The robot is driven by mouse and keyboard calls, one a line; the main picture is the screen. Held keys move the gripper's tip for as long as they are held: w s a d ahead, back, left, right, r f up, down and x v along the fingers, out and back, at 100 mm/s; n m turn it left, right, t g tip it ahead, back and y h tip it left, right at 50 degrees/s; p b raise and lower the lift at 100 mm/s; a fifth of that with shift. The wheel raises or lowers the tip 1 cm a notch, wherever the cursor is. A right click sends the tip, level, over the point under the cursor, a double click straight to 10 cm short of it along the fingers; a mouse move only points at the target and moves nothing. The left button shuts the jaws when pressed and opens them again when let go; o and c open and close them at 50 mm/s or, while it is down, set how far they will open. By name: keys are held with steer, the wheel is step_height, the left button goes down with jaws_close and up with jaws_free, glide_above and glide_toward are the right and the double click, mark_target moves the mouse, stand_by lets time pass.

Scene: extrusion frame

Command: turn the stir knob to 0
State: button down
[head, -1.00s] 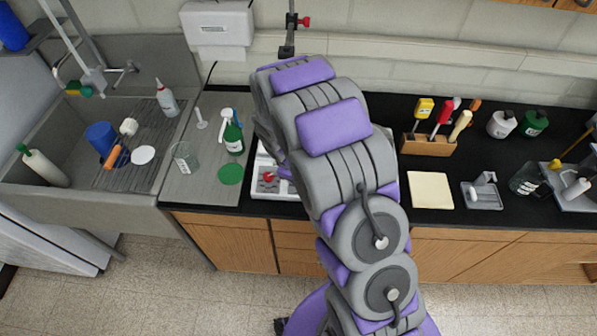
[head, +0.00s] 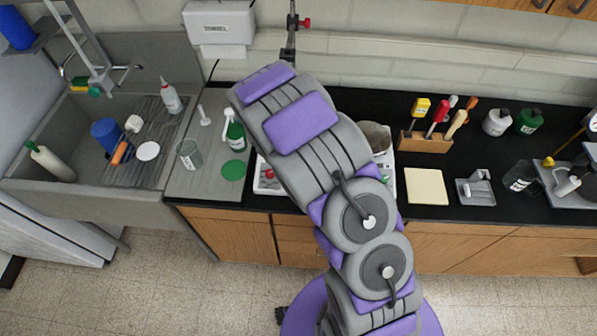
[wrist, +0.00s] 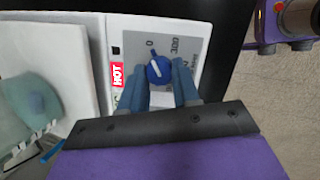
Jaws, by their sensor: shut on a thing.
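In the wrist view, a blue knob (wrist: 158,70) with a white pointer line sits on the grey dial panel (wrist: 191,42) of a white hotplate. Marks reading 0 and 300 are printed beside it; other print is too blurred to read, so I cannot confirm which knob this is. My gripper (wrist: 159,80) has its blue-grey fingers on both sides of the knob, shut on it. The hotplate (head: 262,190) also shows in the head view, mostly behind my arm, which hides the gripper and the blue knob.
A red "HOT" label (wrist: 117,74) is beside the dial. A pale square pad (head: 427,187) and a tool block (head: 426,143) are to the right.

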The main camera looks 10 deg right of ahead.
steer(key=shift+w+a+r, duration=0.1)
steer(key=shift+w, duration=0.05)
steer(key=c, duration=0.8)
jaws_free()
steer(key=v, duration=1.7)
steer(key=shift+r, duration=0.1)
